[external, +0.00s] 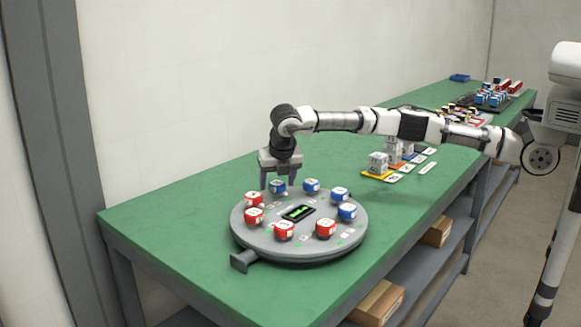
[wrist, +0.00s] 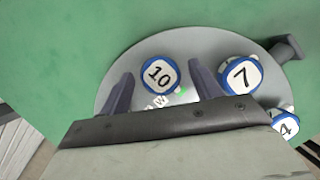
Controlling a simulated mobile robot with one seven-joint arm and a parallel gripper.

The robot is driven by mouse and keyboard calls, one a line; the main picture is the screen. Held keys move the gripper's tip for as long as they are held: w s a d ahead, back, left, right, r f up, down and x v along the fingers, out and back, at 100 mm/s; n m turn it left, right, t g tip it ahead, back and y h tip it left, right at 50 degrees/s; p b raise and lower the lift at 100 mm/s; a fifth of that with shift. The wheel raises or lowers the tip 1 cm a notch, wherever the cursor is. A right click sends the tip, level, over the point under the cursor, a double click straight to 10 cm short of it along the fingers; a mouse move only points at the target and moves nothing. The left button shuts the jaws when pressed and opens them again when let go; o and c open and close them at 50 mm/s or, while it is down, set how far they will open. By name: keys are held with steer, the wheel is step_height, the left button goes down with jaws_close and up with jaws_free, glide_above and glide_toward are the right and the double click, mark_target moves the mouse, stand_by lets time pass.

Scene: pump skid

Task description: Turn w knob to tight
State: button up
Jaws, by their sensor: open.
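A round grey turntable-like panel (external: 262,250) on the green bench carries a ring of red and blue knobs. In the wrist view a blue-rimmed knob with a white top marked 10 (wrist: 160,75) has a label that reads W (wrist: 160,101) beside it. The same knob (external: 277,188) shows at the panel's far left side in the external view. My gripper (external: 279,181) points down over it, open, with one finger (wrist: 119,96) left of the knob and the other (wrist: 205,80) right of it. The knob is not gripped. Whether the fingertips reach its height is unclear.
Blue knob 7 (wrist: 241,75) stands close to the right finger; knob 4 (wrist: 285,122) is further right. Red knobs (external: 284,230) line the near side. A small dark display (external: 298,212) is at the centre. Grey blocks (external: 378,163) stand further back on the bench.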

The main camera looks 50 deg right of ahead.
steer(key=shift+r, duration=0.1)
steer(key=b+v, duration=0.1)
steer(key=v, duration=1.2)
steer(key=shift+s+r, duration=0.15)
steer(key=shift+r, duration=0.15)
